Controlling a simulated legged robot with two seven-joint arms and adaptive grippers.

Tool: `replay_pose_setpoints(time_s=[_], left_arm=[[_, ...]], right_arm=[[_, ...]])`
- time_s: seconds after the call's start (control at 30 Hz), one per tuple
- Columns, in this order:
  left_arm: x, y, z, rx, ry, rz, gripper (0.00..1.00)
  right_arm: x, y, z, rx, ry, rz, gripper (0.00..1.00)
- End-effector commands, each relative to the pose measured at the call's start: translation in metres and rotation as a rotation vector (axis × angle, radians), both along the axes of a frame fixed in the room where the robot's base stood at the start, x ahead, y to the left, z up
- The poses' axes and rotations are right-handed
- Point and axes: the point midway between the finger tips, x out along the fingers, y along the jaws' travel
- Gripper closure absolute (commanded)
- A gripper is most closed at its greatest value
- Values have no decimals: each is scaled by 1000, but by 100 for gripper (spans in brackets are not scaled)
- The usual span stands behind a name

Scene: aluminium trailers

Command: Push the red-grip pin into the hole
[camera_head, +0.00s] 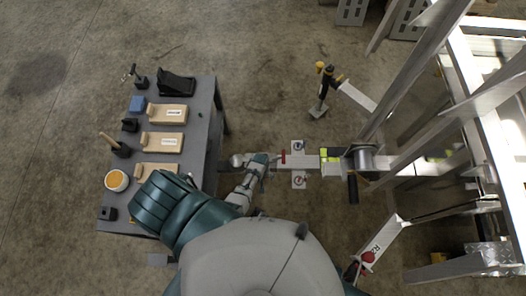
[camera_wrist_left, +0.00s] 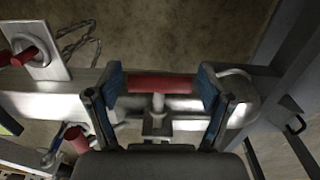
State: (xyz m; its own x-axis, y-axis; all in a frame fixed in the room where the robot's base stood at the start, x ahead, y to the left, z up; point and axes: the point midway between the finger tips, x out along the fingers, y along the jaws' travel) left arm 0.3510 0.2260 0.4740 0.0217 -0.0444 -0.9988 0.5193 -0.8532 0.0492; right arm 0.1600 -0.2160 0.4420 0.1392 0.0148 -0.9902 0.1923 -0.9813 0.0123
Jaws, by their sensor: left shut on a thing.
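The red-grip pin (camera_wrist_left: 160,85) shows in the left wrist view as a red crossbar on a short silver stem. The stem points toward a small metal bracket (camera_wrist_left: 157,124) on a silver beam (camera_wrist_left: 60,104). In the head view, the red grip (camera_head: 283,157) is small, beside the hand at the beam's left end. My left gripper (camera_wrist_left: 160,88) is shut on the red grip, with a blue-padded finger at each end of it. It also shows in the head view (camera_head: 264,164). The hole is not visible, and I cannot tell how deep the stem sits. My right gripper is not in view.
More red-handled parts lie close by in the left wrist view: one on a metal plate (camera_wrist_left: 28,54) by a chain, another at lower left (camera_wrist_left: 76,138). A grey bench (camera_head: 203,110) with tools stands left. The aluminium trailer frame (camera_head: 480,110) fills the right.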

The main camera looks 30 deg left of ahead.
Motion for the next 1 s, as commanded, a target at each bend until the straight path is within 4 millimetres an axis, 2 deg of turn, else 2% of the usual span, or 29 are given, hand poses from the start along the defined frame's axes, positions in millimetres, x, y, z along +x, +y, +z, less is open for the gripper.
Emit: replay_pose_setpoints(time_s=[1.0], left_arm=[[22, 13, 0, 0, 0, 0, 56]], right_arm=[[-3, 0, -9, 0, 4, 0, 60]])
